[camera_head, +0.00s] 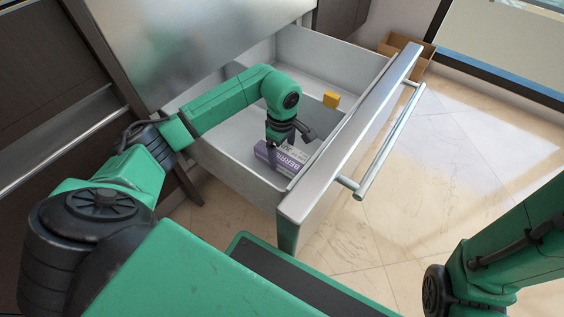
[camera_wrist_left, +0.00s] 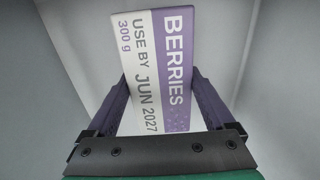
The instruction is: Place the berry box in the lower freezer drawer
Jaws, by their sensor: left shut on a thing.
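The berry box (camera_head: 287,158) is a purple and white carton inside the pulled-out freezer drawer (camera_head: 228,151), near the drawer's front panel. In the left wrist view the berry box (camera_wrist_left: 158,65) shows its "BERRIES" and "USE BY JUN 2027" print and stands between the two fingers. My left gripper (camera_head: 286,146) reaches down into the drawer and is shut on the berry box. In the left wrist view the left gripper (camera_wrist_left: 160,118) has a finger on each side of the box. Whether the box touches the drawer floor I cannot tell. My right gripper is out of view.
A small yellow block (camera_head: 331,100) sits in the drawer beyond the berry box. The drawer's front panel has a long bar handle (camera_head: 392,140). An open cardboard box (camera_head: 406,52) stands on the floor behind the drawer. The tiled floor at right is clear.

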